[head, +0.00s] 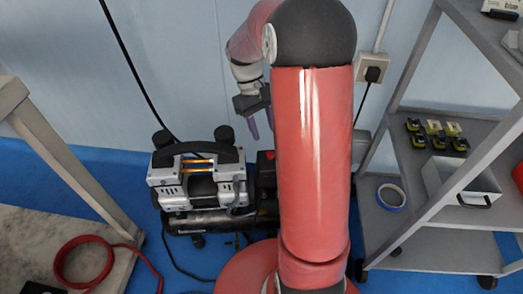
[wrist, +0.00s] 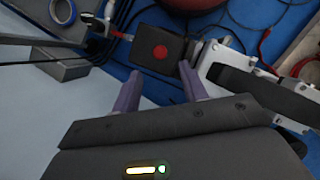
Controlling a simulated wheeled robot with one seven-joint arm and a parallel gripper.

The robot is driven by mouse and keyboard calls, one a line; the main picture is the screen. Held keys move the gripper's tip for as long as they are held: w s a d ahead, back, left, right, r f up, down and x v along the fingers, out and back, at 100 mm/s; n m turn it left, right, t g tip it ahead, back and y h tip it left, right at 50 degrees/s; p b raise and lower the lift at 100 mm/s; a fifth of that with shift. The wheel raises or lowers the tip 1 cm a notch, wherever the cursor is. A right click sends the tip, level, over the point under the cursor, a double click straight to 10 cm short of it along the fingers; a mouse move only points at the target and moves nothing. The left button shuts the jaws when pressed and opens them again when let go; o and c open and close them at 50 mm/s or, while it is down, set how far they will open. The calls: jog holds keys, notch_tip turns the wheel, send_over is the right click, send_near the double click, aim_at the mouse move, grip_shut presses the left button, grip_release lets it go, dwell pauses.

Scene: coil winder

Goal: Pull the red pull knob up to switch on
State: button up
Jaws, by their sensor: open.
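The red pull knob (wrist: 160,52) shows in the wrist view as a round red disc on top of a dark box (wrist: 152,36). In the head view the red knob (head: 270,155) is a small red spot on the dark box, right of the machine and partly hidden by my arm. My gripper (wrist: 160,82) is open and empty, its two purple fingers apart and pointing toward the box. The knob lies beyond the fingertips, apart from them. In the head view my gripper (head: 262,122) hangs above the box near the wall.
A silver and black machine (head: 200,180) stands left of the box. A grey shelf (head: 440,190) at the right holds a roll of blue tape (head: 391,196) and small boxes. A bench (head: 40,240) with a red hose (head: 85,262) is at the left. Cables hang along the wall.

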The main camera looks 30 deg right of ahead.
aim_at(270, 153)
jog(key=b+x, duration=0.1)
jog(key=x, duration=0.6)
jog(key=shift+s+f, duration=0.1)
jog(key=shift+f, duration=0.25)
